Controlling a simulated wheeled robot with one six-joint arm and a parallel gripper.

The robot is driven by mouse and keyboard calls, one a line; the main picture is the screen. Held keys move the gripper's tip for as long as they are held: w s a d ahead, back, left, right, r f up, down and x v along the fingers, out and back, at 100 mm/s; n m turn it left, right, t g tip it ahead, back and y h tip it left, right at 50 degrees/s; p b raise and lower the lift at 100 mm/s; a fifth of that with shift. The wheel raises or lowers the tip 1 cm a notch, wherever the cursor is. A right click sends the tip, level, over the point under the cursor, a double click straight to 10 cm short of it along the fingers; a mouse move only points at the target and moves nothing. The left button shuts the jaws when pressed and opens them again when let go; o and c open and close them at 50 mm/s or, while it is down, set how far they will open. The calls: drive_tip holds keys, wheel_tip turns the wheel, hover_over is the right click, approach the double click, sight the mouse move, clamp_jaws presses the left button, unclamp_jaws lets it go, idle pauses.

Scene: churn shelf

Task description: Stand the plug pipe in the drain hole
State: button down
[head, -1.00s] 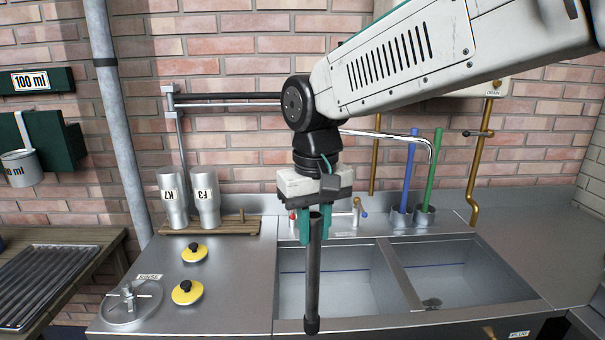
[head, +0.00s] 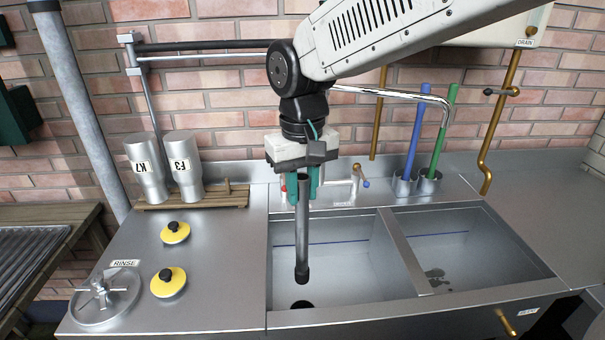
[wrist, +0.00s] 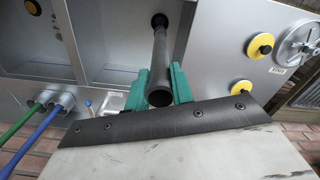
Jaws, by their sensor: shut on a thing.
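The plug pipe (head: 302,230) is a dark grey tube with a black lower end. My gripper (head: 302,190) is shut on its upper part and holds it nearly upright over the left basin (head: 350,270). In the wrist view the teal fingers (wrist: 158,88) close on both sides of the pipe (wrist: 162,62). The drain hole (head: 301,304) is a dark round opening in the front left of the left basin's floor. In the head view the pipe's lower end shows just above the hole in the picture; the true gap is hard to tell.
A divider (head: 405,252) separates the right basin (head: 470,258). Blue (head: 414,140) and green (head: 442,135) pipes stand in cups behind. Two churns (head: 185,170), yellow plugs (head: 168,282) and a rinse fitting (head: 104,298) are on the left counter. A tap spout (head: 400,95) arches behind my gripper.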

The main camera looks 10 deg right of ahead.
hover_over(303, 269)
drive_tip(key=w, duration=0.1)
drive_tip(key=shift+f, duration=9.1)
drive_tip(key=c, duration=1.1)
unclamp_jaws()
drive_tip(key=shift+s, duration=0.1)
wheel_tip(303, 269, up, 8)
drive_tip(key=s+d+r+m, duration=0.1)
drive_tip(key=s+d+r, duration=0.2)
drive_tip(key=s+d, duration=0.3)
drive_tip(key=s+d+r+m+t, duration=0.1)
drive_tip(key=s+d+r, duration=0.3)
drive_tip(key=s+d, duration=0.3)
drive_tip(key=s+d+r+m, duration=0.1)
drive_tip(key=s+d+r, duration=0.3)
drive_tip(key=s+d, duration=0.2)
drive_tip(key=shift+s+d+m, duration=0.15)
drive_tip(key=shift+d+m, duration=0.25)
drive_tip(key=shift+d, duration=0.55)
